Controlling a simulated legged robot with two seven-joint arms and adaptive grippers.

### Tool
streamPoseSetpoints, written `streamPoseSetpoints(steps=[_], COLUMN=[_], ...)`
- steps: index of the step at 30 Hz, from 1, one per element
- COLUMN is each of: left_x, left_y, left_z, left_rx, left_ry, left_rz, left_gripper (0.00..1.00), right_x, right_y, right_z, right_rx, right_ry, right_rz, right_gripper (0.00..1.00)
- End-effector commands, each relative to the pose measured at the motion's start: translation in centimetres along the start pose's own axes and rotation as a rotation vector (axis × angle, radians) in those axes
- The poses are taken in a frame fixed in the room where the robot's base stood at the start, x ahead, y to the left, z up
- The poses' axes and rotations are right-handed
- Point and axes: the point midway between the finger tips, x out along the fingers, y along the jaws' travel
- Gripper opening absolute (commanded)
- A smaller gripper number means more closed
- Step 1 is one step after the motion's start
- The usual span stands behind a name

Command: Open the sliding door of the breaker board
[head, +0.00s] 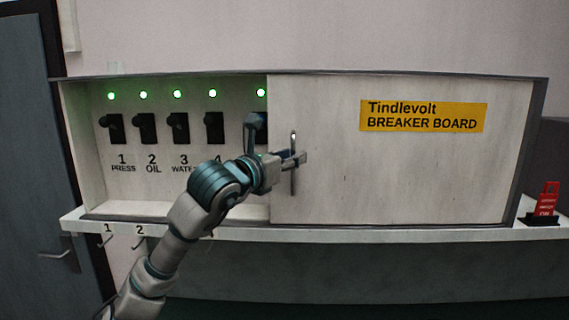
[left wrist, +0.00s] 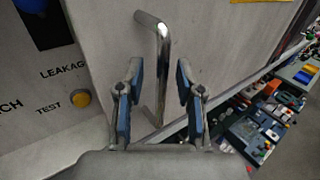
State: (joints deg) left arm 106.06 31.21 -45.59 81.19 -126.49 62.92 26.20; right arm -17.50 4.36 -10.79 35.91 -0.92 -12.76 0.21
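The breaker board's pale sliding door (head: 400,170) covers the right part of the cabinet; the left part is uncovered. Its upright metal handle (head: 294,180) is near the door's left edge. My left gripper (head: 300,158) is at this handle. In the left wrist view, the bent bar handle (left wrist: 162,70) stands between the two blue-padded fingers of my left gripper (left wrist: 158,95). The fingers are open, with a visible gap on each side of the bar. My right gripper is in neither view.
Several black breaker switches (head: 146,127) with green lights show in the uncovered part. A white ledge (head: 400,234) with hooks runs below. A red tag holder (head: 545,205) stands at the right. A yellow test button (left wrist: 80,98) is left of the gripper.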

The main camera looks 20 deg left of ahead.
Motion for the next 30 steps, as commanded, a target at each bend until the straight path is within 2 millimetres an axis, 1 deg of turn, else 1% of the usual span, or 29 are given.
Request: streamPoseSetpoints(steps=[9, 12, 15, 21, 30], left_x=[-6.5, -8.0, -9.2, -10.0, -10.1], left_y=[-1.4, -1.9, -2.0, -1.6, -1.5], left_z=[0.1, 0.1, 0.1, -0.1, 0.0], left_rx=[0.010, 0.012, 0.012, 0.009, 0.008], left_ry=[0.001, 0.003, 0.004, 0.007, 0.005], left_rz=[-0.001, 0.000, -0.001, 0.000, 0.000], left_gripper=[0.37, 0.37, 0.37, 0.37, 0.37], right_x=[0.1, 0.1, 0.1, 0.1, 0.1], right_y=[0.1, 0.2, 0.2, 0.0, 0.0], right_z=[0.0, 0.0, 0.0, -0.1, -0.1], right_rx=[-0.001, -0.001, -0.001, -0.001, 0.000], right_ry=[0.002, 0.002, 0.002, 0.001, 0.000], right_rz=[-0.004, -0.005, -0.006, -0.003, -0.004], right_gripper=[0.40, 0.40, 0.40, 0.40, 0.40])
